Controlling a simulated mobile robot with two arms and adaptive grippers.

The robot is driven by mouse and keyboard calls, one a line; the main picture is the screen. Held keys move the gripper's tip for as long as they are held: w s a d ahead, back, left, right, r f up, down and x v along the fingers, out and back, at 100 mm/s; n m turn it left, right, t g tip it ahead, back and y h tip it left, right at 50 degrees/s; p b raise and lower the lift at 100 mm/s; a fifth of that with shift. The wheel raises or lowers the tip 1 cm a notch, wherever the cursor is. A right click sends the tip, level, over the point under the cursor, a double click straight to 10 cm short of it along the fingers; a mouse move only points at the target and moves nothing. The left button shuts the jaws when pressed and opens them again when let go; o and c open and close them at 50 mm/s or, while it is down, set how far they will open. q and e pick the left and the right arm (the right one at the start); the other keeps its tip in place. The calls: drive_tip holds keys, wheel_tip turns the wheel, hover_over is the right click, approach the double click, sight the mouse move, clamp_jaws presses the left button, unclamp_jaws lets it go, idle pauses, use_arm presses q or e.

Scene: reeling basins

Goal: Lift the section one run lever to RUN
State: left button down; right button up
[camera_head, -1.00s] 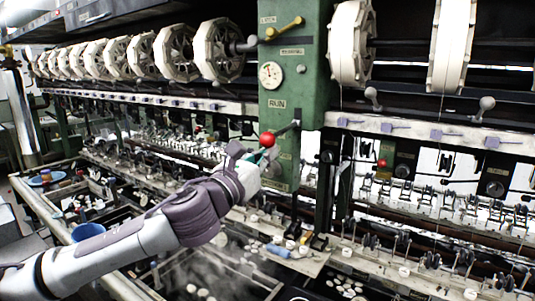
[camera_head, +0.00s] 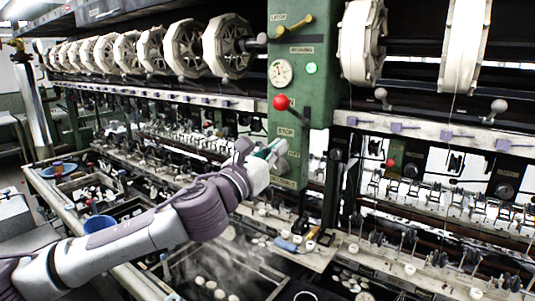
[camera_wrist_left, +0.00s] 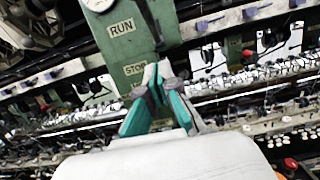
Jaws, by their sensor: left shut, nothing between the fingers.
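My right gripper is not in view.
A round gauge (camera_head: 281,73) and a lit green lamp (camera_head: 312,68) sit above the knob. A yellow-handled lever (camera_head: 293,27) is higher on the post. White reels (camera_head: 228,46) line the top. Basins and a blue bowl (camera_head: 99,223) lie below my arm.

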use_arm(q)
drive_tip(key=v, duration=1.5)
drive_tip(key=shift+s+a+b, duration=0.25)
drive_tip(key=shift+s+b, duration=0.05)
drive_tip(key=shift+b, duration=0.1)
drive_tip(key=shift+w, duration=0.1)
